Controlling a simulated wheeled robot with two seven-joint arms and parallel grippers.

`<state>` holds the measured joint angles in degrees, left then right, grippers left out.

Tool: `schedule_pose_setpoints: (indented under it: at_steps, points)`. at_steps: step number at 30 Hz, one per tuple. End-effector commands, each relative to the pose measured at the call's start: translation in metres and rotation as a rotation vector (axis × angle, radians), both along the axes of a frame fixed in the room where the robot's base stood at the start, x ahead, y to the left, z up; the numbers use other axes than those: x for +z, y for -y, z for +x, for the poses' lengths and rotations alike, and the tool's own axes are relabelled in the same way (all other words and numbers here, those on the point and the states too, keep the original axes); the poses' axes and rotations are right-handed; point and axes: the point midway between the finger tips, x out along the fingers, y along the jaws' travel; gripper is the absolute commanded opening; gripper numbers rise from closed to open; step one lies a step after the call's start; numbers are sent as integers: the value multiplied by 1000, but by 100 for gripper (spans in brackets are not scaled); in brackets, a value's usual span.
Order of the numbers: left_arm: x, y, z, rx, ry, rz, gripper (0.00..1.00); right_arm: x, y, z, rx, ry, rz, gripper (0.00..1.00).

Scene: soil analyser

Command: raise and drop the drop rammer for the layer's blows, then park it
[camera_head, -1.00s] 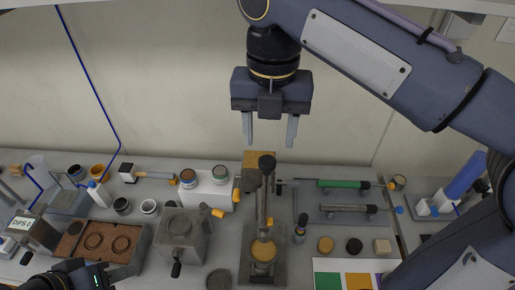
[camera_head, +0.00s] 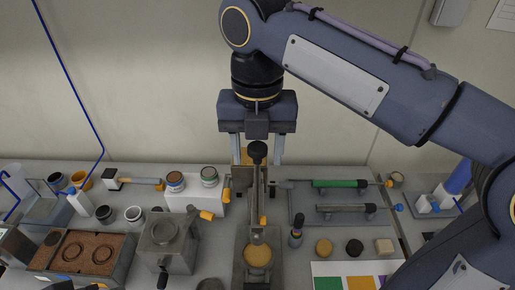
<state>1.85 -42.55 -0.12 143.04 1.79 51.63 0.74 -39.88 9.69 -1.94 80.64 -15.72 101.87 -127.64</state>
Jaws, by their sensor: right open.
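The drop rammer (camera_head: 257,188) stands upright, with a black knob (camera_head: 257,150) on top of its rod. Its foot is at the round tan-topped mould (camera_head: 258,256) on a grey base. My right gripper (camera_head: 257,161) is open and points down, one finger on each side of the knob in the picture. No contact with the knob shows, and how far the fingers are in depth is hard to judge. My left gripper does not show; only a dark sliver at the bottom left edge may be my left arm.
Left of the rammer are a grey block device (camera_head: 166,248) and a soil tray (camera_head: 117,272). A white stand with two jars (camera_head: 197,194) is behind. To the right lie a green-handled tool (camera_head: 340,183) and small round samples (camera_head: 324,247). A colour card (camera_head: 345,280) lies in front.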

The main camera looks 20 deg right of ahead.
Motion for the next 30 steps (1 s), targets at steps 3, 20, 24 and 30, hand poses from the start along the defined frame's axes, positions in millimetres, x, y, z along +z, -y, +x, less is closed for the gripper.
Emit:
schedule_pose_setpoints:
  at_steps: [3,20,24,30]
  points:
    - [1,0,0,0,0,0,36,1,0,0,0,0,0,51]
    - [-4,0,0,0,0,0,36,-8,0,0,-1,-1,-1,11]
    - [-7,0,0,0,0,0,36,-14,0,0,-1,0,0,11]
    - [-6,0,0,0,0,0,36,-13,0,0,-1,1,0,11]
